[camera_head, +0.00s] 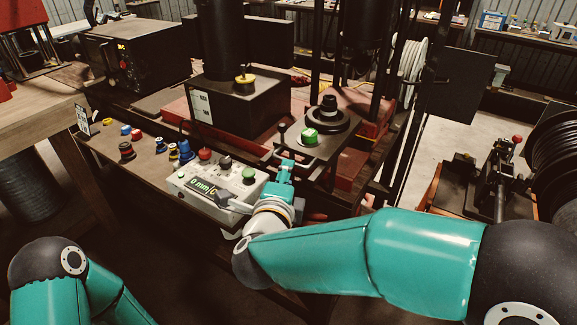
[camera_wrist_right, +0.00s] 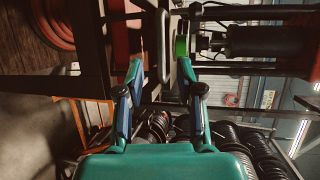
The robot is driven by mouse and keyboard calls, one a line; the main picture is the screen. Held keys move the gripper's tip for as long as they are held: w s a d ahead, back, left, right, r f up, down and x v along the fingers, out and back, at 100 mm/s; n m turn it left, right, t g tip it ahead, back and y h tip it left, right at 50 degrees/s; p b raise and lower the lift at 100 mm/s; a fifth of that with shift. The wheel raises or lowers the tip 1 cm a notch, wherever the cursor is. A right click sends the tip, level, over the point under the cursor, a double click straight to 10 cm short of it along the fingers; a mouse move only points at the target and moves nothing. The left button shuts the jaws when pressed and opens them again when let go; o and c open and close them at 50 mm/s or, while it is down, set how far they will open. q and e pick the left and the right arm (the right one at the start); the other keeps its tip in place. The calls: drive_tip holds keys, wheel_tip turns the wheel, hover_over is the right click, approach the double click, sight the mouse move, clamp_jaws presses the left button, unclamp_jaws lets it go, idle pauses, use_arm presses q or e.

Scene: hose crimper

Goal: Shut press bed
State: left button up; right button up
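The press bed (camera_head: 330,150) is a dark flat plate with a black round die (camera_head: 318,118) and a green-topped piece (camera_head: 309,136) on it, and a dark handle (camera_head: 282,134) at its left front. My right gripper (camera_head: 286,170) is just in front of the bed, a little below the handle. My left gripper is outside both views.
A control box (camera_head: 217,186) with buttons and a small display stands left of my right gripper. Several coloured fittings lie on the bench (camera_head: 150,165) further left. A dark press column (camera_head: 219,40) stands behind. A hose reel (camera_head: 560,150) is at the far right.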

drive_tip(key=shift+v, duration=2.4)
